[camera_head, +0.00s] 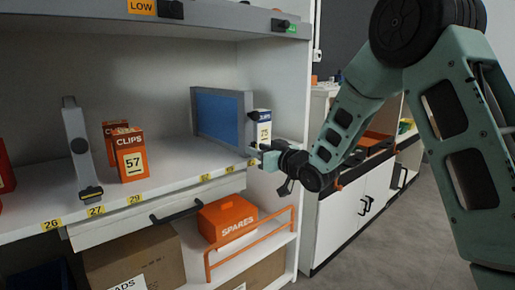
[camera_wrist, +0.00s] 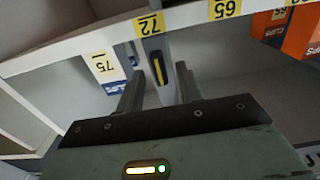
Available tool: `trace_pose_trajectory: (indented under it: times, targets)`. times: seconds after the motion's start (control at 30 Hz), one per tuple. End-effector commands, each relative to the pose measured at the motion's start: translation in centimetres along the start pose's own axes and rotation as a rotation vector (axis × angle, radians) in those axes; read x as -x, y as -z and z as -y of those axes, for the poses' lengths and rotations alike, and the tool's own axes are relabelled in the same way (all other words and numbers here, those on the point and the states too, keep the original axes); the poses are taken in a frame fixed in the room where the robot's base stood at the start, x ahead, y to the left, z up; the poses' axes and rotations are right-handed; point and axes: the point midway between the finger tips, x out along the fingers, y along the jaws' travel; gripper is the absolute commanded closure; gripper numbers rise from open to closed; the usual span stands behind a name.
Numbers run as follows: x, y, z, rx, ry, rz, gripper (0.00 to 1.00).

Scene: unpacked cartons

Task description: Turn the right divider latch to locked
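The right divider (camera_head: 222,115) is a grey frame with a blue panel, upright on the shelf. Its latch, a dark piece with a yellow stripe, shows in the wrist view (camera_wrist: 158,70); the stripe runs nearly up and down there, across the line of the shelf edge. In the head view my gripper hides this latch. My gripper (camera_wrist: 160,76) is open, with one finger on each side of the latch; I cannot tell whether they touch it. In the head view my gripper (camera_head: 263,158) is at the shelf's front edge, by the divider's foot.
A white and blue box marked 75 (camera_head: 264,127) stands close right of the divider. The left divider (camera_head: 76,140) and an orange CLIPS box (camera_head: 132,160) stand further left. Below are an orange SPARES bin (camera_head: 228,217) and an orange rail (camera_head: 250,243).

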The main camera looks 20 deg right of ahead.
Motion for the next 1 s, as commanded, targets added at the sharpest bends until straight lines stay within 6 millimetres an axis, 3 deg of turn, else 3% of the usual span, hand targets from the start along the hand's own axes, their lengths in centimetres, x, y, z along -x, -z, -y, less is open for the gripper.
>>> trace_pose_trajectory:
  times: [0.13,0.43,0.57,1.0]
  targets:
    - [-0.94,0.0,0.03,0.0,0.0,0.001,0.64]
    - [-1.07,-0.03,0.01,0.0,0.0,0.001,0.64]
    - [-1.06,-0.02,0.01,0.0,0.0,0.001,1.0]
    - [-1.03,0.09,-0.11,-0.055,-0.002,0.001,1.0]
